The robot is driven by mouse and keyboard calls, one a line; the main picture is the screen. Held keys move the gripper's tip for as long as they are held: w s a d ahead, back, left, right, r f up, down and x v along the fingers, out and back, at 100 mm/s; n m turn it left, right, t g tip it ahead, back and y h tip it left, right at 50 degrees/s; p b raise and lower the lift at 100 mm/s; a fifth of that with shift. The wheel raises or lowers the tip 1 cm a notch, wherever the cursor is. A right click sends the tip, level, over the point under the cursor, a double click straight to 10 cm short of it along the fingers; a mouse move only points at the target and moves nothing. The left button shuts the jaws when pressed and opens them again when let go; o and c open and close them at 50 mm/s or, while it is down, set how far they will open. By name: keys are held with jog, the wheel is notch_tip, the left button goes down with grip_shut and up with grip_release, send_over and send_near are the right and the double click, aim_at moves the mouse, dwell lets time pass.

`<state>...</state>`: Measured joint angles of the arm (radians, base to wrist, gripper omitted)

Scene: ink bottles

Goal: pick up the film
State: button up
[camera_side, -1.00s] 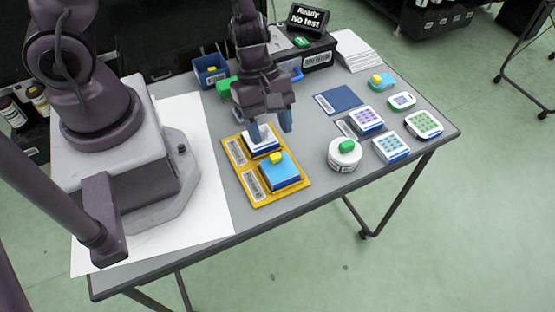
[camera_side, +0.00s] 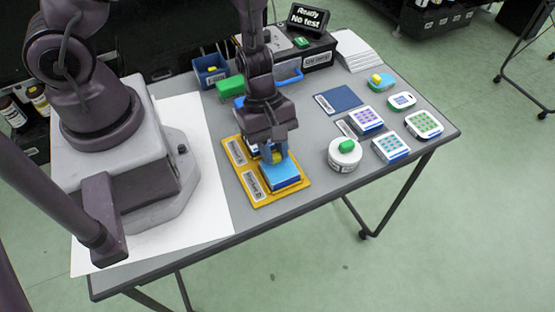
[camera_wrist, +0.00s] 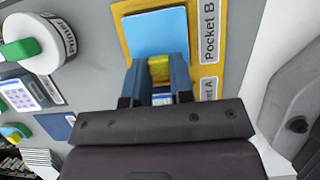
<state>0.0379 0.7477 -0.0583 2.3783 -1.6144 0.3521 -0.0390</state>
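The light blue film (camera_side: 283,175) lies flat over a block in the front pocket of the yellow tray (camera_side: 262,202), with a yellow tab (camera_side: 277,157) at its back edge. In the wrist view, the film (camera_wrist: 157,33) is beside the "Pocket B" label, and the yellow tab (camera_wrist: 159,69) fills the space between my fingers. My gripper (camera_side: 276,156) points down at the tab, its blue fingers close on both sides of it; they look shut on it. The Pocket A item is mostly hidden behind my gripper.
A white round container (camera_side: 345,155) with a green knob stands right of the tray. Several patterned blocks, such as this one (camera_side: 391,147), lie farther right. A dark blue flat square (camera_side: 338,99) lies behind them. A blue bin (camera_side: 210,71) and a green block (camera_side: 230,90) are at the back left.

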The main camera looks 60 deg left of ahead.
jog(key=shift+r, duration=0.15)
notch_tip(320, 180, up, 15)
dwell(1.4)
